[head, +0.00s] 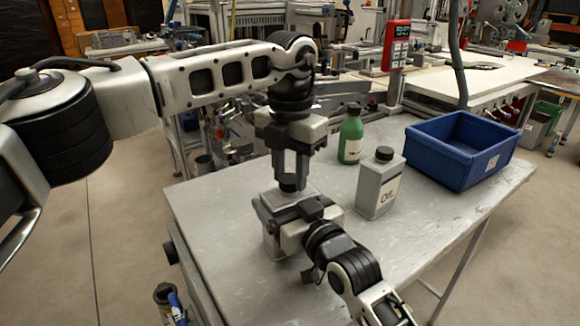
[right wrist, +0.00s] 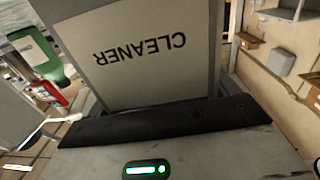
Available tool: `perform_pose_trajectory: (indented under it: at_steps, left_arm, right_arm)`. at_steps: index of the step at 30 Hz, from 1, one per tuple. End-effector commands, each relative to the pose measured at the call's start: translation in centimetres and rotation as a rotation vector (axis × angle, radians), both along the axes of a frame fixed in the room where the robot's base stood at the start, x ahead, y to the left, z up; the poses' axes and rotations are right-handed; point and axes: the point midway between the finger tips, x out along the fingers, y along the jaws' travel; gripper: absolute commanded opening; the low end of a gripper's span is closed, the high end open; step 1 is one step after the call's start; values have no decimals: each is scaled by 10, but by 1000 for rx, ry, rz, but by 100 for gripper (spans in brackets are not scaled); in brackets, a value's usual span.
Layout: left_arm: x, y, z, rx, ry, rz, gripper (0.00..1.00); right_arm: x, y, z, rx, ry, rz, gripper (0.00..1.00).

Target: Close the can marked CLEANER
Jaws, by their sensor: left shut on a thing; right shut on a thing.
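The grey can marked CLEANER (head: 275,243) stands upright at the near left of the metal table. Its label (right wrist: 140,55) is upside down in the right wrist view. My right gripper (head: 290,212) is shut across the can's body, coming from the near right. My left gripper (head: 290,172) points straight down over the can and is shut on a black cap (head: 289,185). The cap is at the can's top; whether it is seated on the neck I cannot tell, as the fingers and right gripper hide part of it.
A grey can marked Oil (head: 378,190) with a black cap and a green bottle (head: 351,137) stand to the right and behind. A blue bin (head: 462,150) sits at the table's far right. The table (head: 430,222) is clear at the front right.

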Motion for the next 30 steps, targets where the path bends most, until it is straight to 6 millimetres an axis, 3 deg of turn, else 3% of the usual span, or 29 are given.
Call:
perform_pose_trajectory:
  at_steps: [2,3,7,10,30]
  left_arm:
    - [0,0,-2,0,0,0,12]
    - [0,0,-2,0,0,0,12]
    - [0,0,-2,0,0,-51,12]
    - [0,0,-2,-1,0,-212,12]
    - [-2,0,-3,-2,0,-1948,12]
  right_arm:
    - [0,0,0,-1,1,0,45]
    - [0,0,0,-1,1,0,23]
    - [0,0,0,-1,1,0,22]
    - [0,0,0,-1,1,0,22]
    - [0,0,-1,-1,1,-1,22]
